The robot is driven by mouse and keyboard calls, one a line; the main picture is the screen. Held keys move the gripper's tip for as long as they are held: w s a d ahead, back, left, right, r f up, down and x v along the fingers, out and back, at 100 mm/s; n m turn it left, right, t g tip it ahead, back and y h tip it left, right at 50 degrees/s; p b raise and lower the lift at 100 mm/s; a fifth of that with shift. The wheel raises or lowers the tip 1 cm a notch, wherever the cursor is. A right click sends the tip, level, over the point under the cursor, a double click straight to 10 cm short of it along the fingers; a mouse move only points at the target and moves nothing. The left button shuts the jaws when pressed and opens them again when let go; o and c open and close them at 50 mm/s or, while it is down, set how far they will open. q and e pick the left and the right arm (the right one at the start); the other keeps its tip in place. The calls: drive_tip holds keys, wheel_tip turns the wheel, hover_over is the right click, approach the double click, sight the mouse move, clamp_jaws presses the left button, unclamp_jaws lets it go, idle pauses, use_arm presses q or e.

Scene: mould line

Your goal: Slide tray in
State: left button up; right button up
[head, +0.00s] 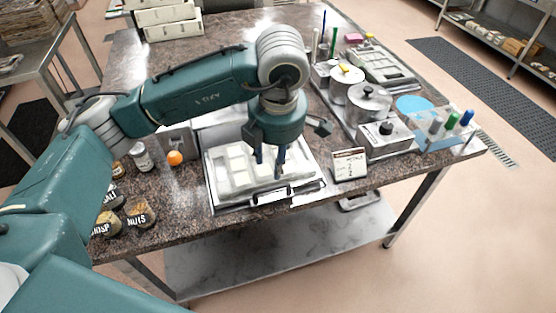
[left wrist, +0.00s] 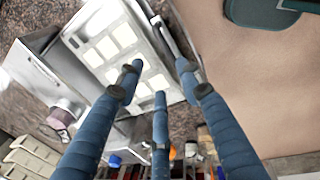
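The tray (head: 222,187) is a pale, shallow tray with several white square moulds, lying at the table's front edge. It sticks out from a silver metal housing (head: 222,130) behind it. A dark bar handle (head: 287,191) runs along its front rim. My left gripper (head: 269,171) points down over the front part of the tray, just behind the handle. In the left wrist view its blue fingers (left wrist: 160,76) are spread with nothing between them; the tray (left wrist: 100,25) and handle (left wrist: 176,40) lie beyond them. Contact with the handle cannot be told. My right gripper is not in view.
A small sign (head: 349,164) stands right of the tray. A control box (head: 385,139) and metal pots (head: 368,101) are farther right. The floor before the table is clear.

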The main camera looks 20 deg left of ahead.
use_arm(q)
drive_tip(key=p, duration=0.3)
hover_over(270, 188)
drive_tip(key=s, duration=0.2)
wheel_tip(270, 188, down, 5)
drive_tip(key=w+f, duration=0.1)
drive_tip(key=f, duration=0.2)
drive_tip(key=shift+w, duration=0.4)
drive_tip(key=shift+w+a+f+p, duration=0.1)
drive_tip(key=shift+f+p, duration=0.2)
drive_tip(key=shift+f, duration=0.5)
drive_tip(key=c, duration=0.5)
clamp_jaws()
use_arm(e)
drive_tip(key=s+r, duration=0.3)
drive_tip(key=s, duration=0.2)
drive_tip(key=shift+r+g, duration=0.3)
